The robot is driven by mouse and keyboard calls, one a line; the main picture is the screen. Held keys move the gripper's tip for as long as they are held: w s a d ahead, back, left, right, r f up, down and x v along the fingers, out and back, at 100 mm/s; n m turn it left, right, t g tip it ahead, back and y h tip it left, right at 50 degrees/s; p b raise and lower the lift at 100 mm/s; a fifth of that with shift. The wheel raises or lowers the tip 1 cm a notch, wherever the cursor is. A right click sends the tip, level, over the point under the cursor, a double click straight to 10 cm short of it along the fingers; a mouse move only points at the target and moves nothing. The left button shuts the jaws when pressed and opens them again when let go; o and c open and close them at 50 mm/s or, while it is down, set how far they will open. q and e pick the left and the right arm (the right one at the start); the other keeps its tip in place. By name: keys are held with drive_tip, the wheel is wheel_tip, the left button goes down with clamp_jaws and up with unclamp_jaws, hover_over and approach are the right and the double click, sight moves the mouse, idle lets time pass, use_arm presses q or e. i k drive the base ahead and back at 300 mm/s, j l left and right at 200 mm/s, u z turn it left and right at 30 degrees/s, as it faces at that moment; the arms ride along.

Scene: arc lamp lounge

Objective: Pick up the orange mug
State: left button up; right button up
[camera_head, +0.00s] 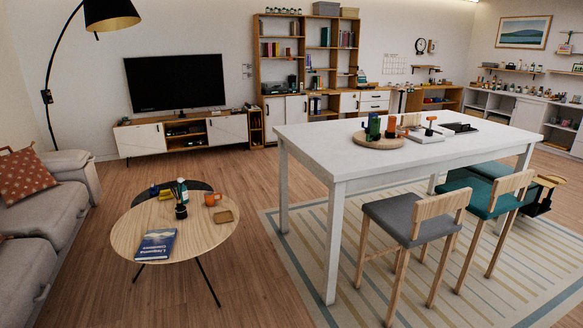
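An orange mug (211,199) stands on the round wooden coffee table (190,238), near its right back side. A small brown square coaster or tray (224,216) lies just in front of the mug. A dark cup-like holder (181,211) and a dark bottle with a light top (183,189) stand to the mug's left. A blue book (156,244) lies at the table's front left. Neither of my grippers shows in the head view.
A tall white table (310,140) with a round tray of items stands right of the coffee table, with grey (398,215) and teal (487,192) stools. A grey sofa (50,215) stands left. Wooden floor is clear between the coffee table and the white table.

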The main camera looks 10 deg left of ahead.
sight(209, 197)
drive_tip(key=i+j+u, duration=0.2)
drive_tip(key=i+u, duration=0.3)
drive_tip(key=i, duration=0.45)
drive_tip(key=i+l+u, duration=0.1)
drive_tip(key=i+u, duration=0.4)
drive_tip(key=i, duration=0.4)
